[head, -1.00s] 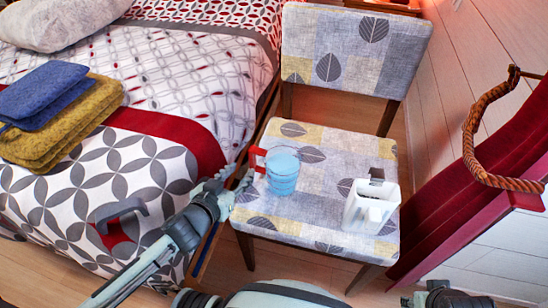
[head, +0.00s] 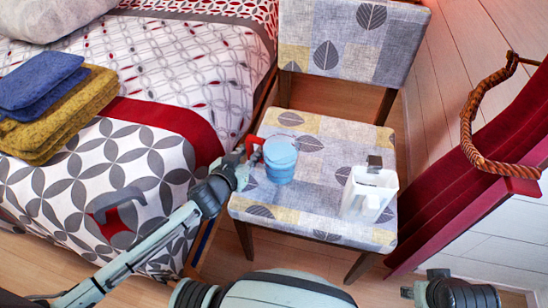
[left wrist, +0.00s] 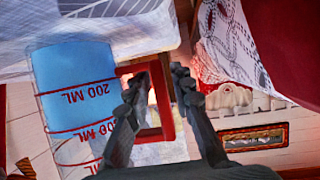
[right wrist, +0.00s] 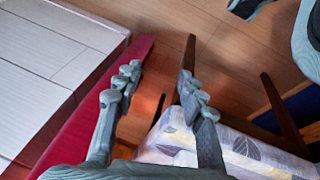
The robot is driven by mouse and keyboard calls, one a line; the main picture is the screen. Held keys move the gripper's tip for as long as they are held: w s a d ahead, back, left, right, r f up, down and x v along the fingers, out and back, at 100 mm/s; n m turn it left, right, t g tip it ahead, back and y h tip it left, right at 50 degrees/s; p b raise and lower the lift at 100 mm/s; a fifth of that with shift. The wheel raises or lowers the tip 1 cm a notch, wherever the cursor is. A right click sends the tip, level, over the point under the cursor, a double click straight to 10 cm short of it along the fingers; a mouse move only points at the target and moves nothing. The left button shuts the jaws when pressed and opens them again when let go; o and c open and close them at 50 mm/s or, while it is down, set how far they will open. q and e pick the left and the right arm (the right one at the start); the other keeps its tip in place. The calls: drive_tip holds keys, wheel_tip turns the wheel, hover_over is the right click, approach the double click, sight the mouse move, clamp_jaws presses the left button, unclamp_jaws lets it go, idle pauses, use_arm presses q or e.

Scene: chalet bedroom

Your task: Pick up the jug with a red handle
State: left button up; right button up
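The jug (head: 281,163) with a red handle (head: 254,146) stands upright on the chair seat, its handle toward the left. It is clear with blue contents. In the left wrist view the jug (left wrist: 72,90) fills the left side, with red measuring marks. My left gripper (head: 245,158) is beside the handle. In the left wrist view its fingers (left wrist: 160,75) are apart, with the outer bar of the handle (left wrist: 164,105) seen between them; contact cannot be told. My right gripper (right wrist: 158,78) is open and empty, away from the jug.
A white jug (head: 357,197) with a grey handle stands right of it on the patterned chair (head: 310,213). A rope (head: 470,125) hangs at right.

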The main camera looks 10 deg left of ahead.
use_arm(q)
clamp_jaws()
